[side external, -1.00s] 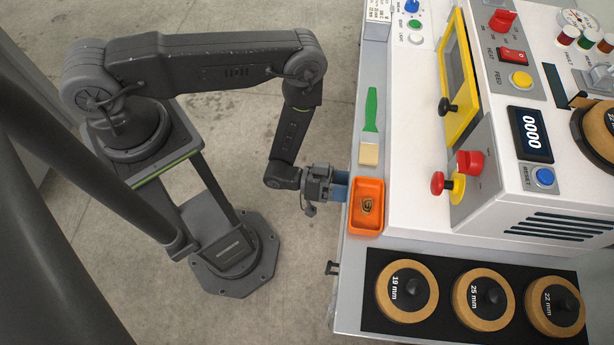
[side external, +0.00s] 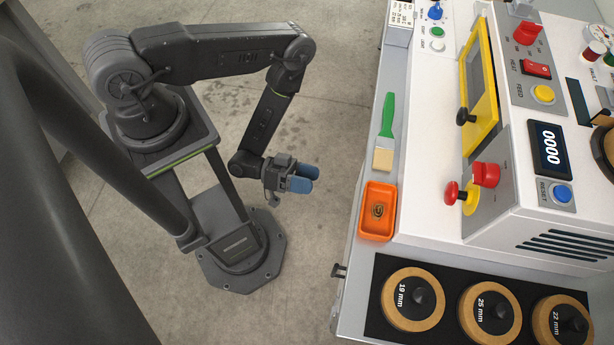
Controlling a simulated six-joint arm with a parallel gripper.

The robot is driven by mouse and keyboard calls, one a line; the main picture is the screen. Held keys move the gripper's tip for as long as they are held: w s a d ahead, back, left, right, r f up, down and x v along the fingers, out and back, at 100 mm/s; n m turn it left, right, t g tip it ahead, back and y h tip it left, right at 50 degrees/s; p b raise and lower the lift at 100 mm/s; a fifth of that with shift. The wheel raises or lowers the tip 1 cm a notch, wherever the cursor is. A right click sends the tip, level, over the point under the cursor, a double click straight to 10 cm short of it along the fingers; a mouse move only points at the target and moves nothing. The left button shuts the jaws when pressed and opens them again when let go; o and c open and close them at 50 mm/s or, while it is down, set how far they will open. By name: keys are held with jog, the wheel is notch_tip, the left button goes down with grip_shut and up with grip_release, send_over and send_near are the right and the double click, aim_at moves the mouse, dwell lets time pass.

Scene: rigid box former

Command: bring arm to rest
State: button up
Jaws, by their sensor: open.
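My gripper (side external: 303,179) has blue fingertips and is open and empty. It hangs over the bare concrete floor, to the left of the machine bench and apart from it. My arm reaches from its pedestal at the left, with the elbow high and the forearm sloping down and left to the wrist. Nothing touches the gripper.
An orange tray (side external: 364,224) with a small dark-and-tan item in it sits at the bench's left edge. A green-handled brush (side external: 386,128) lies above it. Several tape-like rings, such as the 19 mm ring (side external: 391,316), lie on a black mat. Free floor surrounds my gripper.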

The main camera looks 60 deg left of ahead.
jog(key=shift+w, duration=0.1)
